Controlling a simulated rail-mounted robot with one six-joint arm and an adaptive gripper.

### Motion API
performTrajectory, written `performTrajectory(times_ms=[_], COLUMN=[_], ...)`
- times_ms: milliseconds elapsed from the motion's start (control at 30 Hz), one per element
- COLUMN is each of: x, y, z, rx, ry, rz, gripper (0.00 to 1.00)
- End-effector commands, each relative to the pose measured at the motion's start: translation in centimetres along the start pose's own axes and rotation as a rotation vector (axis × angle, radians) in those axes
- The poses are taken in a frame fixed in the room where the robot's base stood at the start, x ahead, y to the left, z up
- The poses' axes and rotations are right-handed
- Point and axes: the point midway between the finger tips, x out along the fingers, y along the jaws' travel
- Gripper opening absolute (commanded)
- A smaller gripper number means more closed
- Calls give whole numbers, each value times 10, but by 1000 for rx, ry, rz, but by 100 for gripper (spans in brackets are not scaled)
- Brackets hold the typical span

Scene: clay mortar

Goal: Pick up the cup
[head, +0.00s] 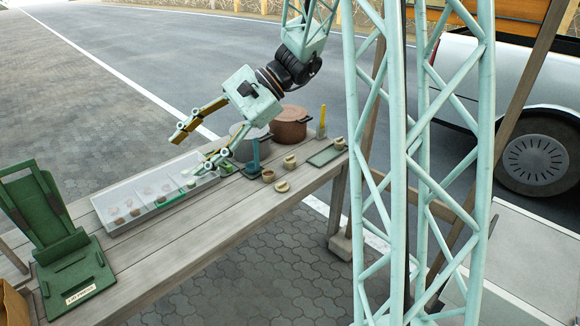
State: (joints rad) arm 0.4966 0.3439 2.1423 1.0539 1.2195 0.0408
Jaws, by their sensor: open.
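Several small beige cup-like vessels stand on the right half of the wooden table: one (289,162) toward the back, one (282,186) near the front edge, one (268,175) beside it and one (340,143) at the right end. They are too small to tell which is the cup. My gripper (187,153) is open, with its two fingers spread wide and pointing left. It appears above the back of the long pale tray (123,227), left of the vessels. I see nothing between its fingers. The lower finger overlaps the tray's right end in view.
A grey pot (252,141) and a reddish-brown lidded pot (291,128) stand at the back. A green upright tool (255,157) and a yellow-topped item (322,124) stand among the vessels. A flat green tray (325,156) lies right. A green stand (72,262) occupies the left end.

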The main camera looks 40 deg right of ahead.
Motion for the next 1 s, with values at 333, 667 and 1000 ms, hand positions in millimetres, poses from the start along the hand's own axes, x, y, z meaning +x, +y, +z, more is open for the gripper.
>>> performTrajectory(times_ms=[333, 667, 1000], x=[-10, -27, -51], y=[-30, -50, -55], z=[-78, -160, -252], rx=[159, 299, 437], ry=[-51, -90, -121], rz=[-159, -320, -493], gripper=[51, 51, 51])
